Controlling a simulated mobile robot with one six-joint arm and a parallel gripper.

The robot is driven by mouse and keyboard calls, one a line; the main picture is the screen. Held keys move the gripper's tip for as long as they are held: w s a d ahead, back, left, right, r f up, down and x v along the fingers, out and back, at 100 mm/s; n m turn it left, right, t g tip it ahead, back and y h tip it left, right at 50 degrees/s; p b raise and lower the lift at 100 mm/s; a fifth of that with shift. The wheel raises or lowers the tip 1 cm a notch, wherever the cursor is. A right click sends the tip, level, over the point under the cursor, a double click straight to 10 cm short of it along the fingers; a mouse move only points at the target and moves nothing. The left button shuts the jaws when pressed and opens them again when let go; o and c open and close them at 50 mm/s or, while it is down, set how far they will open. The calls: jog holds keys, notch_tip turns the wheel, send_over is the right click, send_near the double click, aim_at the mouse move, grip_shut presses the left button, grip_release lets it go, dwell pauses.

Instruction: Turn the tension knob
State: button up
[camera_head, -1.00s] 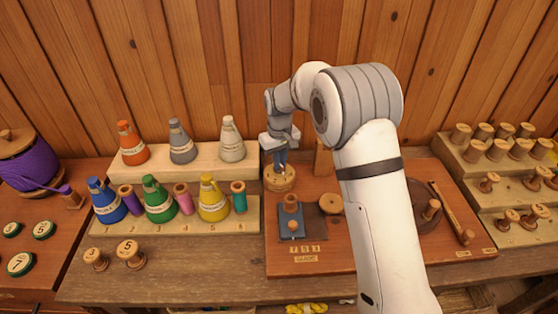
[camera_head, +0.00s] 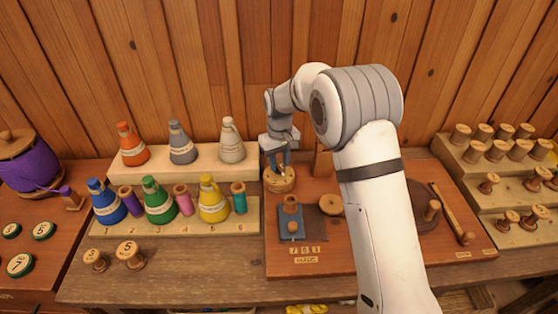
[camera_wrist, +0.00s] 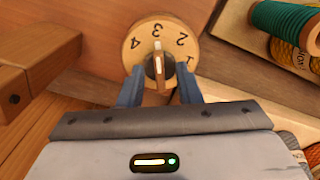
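The tension knob (camera_wrist: 157,68) is a dark-edged wooden bar on a round wooden dial (camera_wrist: 133,60) with burnt-in numbers. A white mark at the bar's upper end points toward the 3. In the head view the dial (camera_head: 280,182) sits at the back left of the reddish board. My gripper (camera_wrist: 160,88) is open, its two blue fingers over the near part of the dial, one on each side of the bar. A gap shows between each finger and the bar. In the head view my gripper (camera_head: 277,168) points down over the dial; contact is hard to tell.
A wooden post (camera_head: 323,163) stands right of the dial. A stepped rack (camera_head: 170,222) with coloured cones and spools is at the left.

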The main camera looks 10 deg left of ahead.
aim_at(279, 164)
jog(key=shift+r+b, duration=0.3)
jog(key=shift+r, duration=3.6)
